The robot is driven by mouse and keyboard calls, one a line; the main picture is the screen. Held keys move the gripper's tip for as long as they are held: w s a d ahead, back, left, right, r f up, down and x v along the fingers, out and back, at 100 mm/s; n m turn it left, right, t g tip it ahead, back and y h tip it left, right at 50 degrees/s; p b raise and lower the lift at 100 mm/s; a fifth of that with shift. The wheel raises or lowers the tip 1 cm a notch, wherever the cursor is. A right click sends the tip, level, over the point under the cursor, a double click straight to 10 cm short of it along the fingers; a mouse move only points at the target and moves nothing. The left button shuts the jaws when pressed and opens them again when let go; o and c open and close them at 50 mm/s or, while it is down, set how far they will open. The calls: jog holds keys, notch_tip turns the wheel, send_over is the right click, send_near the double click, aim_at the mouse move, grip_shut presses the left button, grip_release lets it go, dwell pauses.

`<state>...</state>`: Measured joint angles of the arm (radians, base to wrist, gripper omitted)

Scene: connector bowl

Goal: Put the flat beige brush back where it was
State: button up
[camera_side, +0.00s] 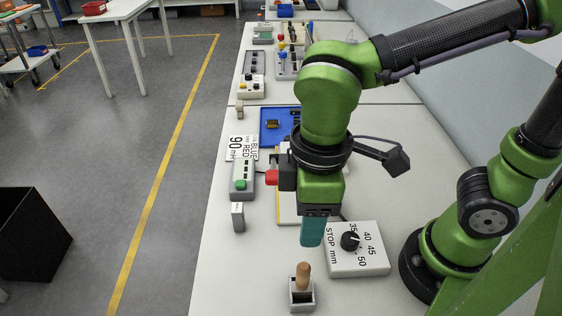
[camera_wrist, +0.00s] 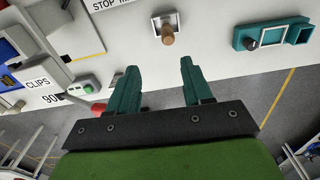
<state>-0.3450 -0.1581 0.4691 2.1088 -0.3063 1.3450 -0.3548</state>
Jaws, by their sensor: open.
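A small light-grey holder (camera_side: 293,304) stands near the front of the white table in the side view. A thing with a rounded tan handle (camera_side: 303,272), which looks like the brush, stands upright in it; its lower end is hidden. In the wrist view the tan handle (camera_wrist: 167,35) and holder (camera_wrist: 155,21) show beyond the fingertips. My gripper (camera_side: 311,243) points down above the table, behind the holder and apart from it. In the wrist view the teal fingers of my gripper (camera_wrist: 160,68) are spread with nothing between them.
A dial box marked STOP mm (camera_side: 372,262) stands right of my gripper. A grey block (camera_side: 238,217) and a green-button box (camera_side: 242,178) stand to the left. A teal fixture (camera_wrist: 273,36) lies right of the holder in the wrist view. Bare table surrounds the holder.

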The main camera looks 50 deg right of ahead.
jog(key=w+d+r+m+t, duration=0.1)
jog(key=d+m+t, duration=0.1)
jog(key=d+m, duration=0.2)
jog(key=w+d+r+m+t+y, duration=0.1)
jog(key=d+m, duration=0.3)
jog(key=d, duration=0.4)
jog(key=w+d+r+m+t, duration=0.2)
jog(key=d+m+t, duration=0.1)
jog(key=d, duration=0.3)
jog(key=shift+w+d+r+m+t+y, duration=0.15)
jog(key=shift+w+d+m+t+y, duration=0.2)
jog(key=shift+m, duration=0.55)
jog(key=shift+a, duration=0.1)
